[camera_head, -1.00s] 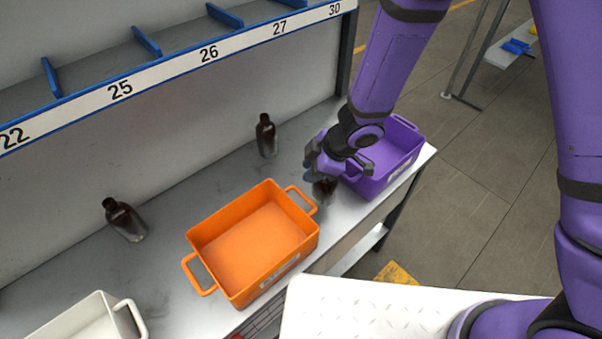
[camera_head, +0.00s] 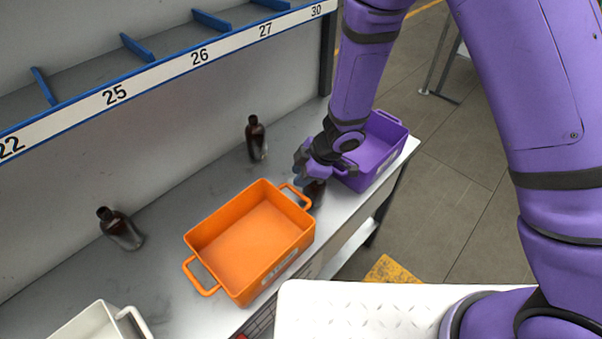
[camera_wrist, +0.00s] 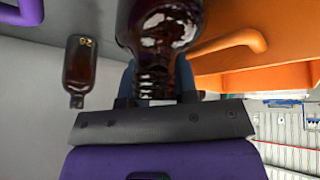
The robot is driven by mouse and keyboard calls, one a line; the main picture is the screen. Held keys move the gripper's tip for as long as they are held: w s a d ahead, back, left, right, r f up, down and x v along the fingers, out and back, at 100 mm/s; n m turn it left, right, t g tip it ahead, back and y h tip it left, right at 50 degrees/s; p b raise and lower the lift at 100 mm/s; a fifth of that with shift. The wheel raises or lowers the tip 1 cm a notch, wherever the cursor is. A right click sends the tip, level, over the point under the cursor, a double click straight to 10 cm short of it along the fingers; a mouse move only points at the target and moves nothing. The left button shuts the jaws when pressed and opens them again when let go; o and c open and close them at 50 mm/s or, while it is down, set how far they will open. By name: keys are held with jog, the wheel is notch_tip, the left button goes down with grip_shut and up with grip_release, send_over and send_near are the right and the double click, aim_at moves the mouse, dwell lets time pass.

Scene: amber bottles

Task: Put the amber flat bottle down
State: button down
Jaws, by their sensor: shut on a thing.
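My gripper (camera_head: 309,170) is shut on a dark amber bottle (camera_head: 314,192), between the orange crate and the purple crate in the head view. The held bottle (camera_wrist: 160,40) fills the top middle of the wrist view, with its ribbed neck between the jaws. In the head view its lower part shows just below the fingers, at or close to the bench top; I cannot tell whether it touches. Two other amber bottles stand upright on the bench: one by the back wall (camera_head: 256,138), one at the left (camera_head: 120,229).
The orange crate (camera_head: 206,232) is empty, close left of my gripper. The purple crate (camera_head: 383,172) is close on the right. A white crate (camera_head: 75,325) sits at lower left. A numbered shelf (camera_head: 180,67) overhangs the back. Bare bench (camera_head: 175,215) lies between the bottles.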

jog(key=c, duration=0.9)
grip_release()
jog(key=v, duration=1.2)
jog(key=shift+w+r, duration=0.1)
